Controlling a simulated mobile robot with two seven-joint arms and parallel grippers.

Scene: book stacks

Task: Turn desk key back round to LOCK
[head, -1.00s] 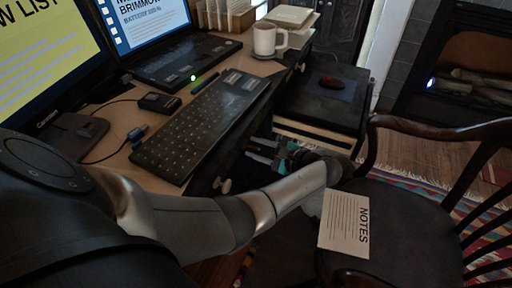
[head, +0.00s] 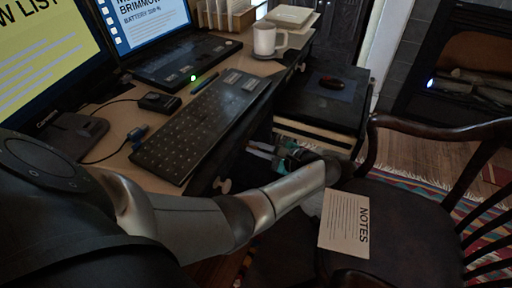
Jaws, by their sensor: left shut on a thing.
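My left arm reaches in from the left, below the desk top. My left gripper (head: 288,156) is at the front of the desk's drawer side, small and partly hidden by its own wrist. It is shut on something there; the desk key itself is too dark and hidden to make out. The LOCK mark does not show. The desk (head: 120,170) carries a keyboard and screens above the gripper. My right gripper is not in view.
A black keyboard (head: 200,122) lies along the desk edge. A white mug (head: 268,40) stands farther back. A wooden chair with a NOTES sheet (head: 345,224) stands to the right of my arm.

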